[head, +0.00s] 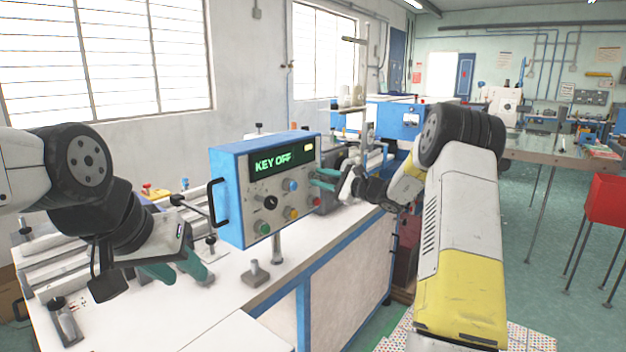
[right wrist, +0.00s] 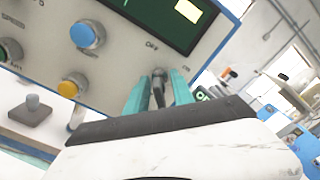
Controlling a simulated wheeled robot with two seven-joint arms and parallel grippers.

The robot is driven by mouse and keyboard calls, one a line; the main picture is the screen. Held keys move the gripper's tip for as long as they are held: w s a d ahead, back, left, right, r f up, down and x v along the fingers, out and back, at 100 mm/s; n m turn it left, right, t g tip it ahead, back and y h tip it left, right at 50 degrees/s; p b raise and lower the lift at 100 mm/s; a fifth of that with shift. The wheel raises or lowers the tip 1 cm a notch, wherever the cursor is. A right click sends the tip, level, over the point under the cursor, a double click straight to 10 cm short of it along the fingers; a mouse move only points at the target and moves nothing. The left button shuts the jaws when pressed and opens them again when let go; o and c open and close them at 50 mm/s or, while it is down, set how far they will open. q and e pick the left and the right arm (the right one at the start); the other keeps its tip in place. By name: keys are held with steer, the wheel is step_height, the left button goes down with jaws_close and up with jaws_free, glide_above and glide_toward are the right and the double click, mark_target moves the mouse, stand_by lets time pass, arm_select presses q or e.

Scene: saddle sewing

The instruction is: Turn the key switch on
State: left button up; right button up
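The blue-framed control box (head: 264,190) stands on a post over the white table, and its display reads KEY OFF. The key switch (right wrist: 158,74) shows in the right wrist view, below the display and beside the letters OFF. My right gripper (head: 318,180) is at the box's right side. In the right wrist view its teal fingers (right wrist: 158,88) stand on either side of the key, very close to it. Whether they press on it cannot be told. In the head view the gripper covers the key. My left gripper (head: 180,270) is open and empty, low at the left of the box.
The box face has a blue button (right wrist: 87,34), a yellow button (right wrist: 72,86) and other knobs. A black handle (head: 218,202) sticks out on its left. A small grey peg (head: 255,273) stands on the white table (head: 225,295). A red bin (head: 607,198) stands far right.

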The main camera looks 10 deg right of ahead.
jaws_close()
